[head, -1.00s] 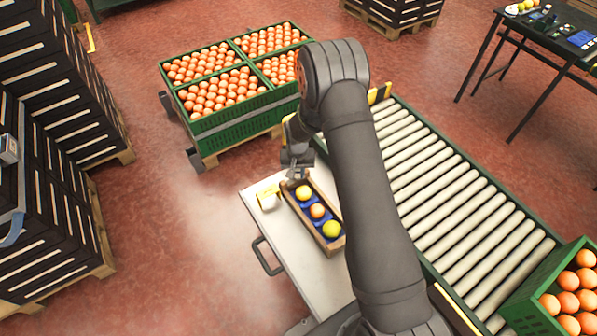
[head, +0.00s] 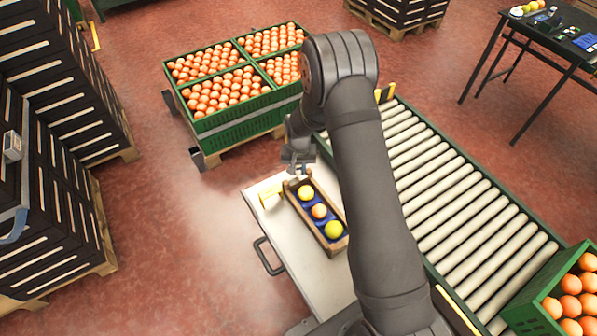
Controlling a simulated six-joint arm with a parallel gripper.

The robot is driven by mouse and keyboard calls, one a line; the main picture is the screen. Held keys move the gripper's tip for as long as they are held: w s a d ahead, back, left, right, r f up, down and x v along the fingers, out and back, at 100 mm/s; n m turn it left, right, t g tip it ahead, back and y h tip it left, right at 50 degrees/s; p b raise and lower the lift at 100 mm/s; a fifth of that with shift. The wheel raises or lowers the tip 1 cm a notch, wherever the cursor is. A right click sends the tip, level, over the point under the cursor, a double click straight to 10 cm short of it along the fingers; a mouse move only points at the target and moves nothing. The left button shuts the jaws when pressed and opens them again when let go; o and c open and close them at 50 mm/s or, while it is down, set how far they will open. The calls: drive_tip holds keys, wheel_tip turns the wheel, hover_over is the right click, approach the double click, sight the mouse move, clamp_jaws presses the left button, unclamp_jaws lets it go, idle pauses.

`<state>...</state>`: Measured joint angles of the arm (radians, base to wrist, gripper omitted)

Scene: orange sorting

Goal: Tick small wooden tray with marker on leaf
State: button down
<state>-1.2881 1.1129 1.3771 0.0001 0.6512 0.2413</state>
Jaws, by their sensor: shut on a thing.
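The small wooden tray (head: 331,247) lies on the pale table leaf (head: 300,270), with yellow and orange round fruits on a blue liner. My gripper (head: 299,168) is at the tray's far end, just above it, pointing down. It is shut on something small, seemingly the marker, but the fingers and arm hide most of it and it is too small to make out. I cannot make out any tick mark on the tray.
A roller conveyor (head: 450,190) with green edges runs right of my arm, a green crate of oranges (head: 535,300) at its near end. A green bin of oranges (head: 235,120) stands behind the leaf. Dark stacked crates (head: 45,240) stand at left. The leaf's front is clear.

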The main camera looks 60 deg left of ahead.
drive_tip(key=shift+r, duration=2.2)
drive_tip(key=w+d+r+m, duration=0.2)
drive_tip(key=w+d+m, duration=0.1)
drive_tip(key=w+d, duration=0.9)
drive_tip(key=w+d+r+m, duration=0.2)
drive_tip(key=w+d+m, duration=0.1)
drive_tip(key=w+d, duration=0.95)
drive_tip(key=w+d+r+m, duration=0.1)
drive_tip(key=w+d+m, duration=0.2)
drive_tip(key=d, duration=1.2)
drive_tip(key=w+d+r+m, duration=0.1)
drive_tip(key=w+d+m, duration=0.2)
drive_tip(key=d, duration=1.3)
drive_tip(key=shift+w+d+r, duration=0.25)
drive_tip(key=shift+w+r, duration=0.1)
drive_tip(key=shift+w, duration=0.65)
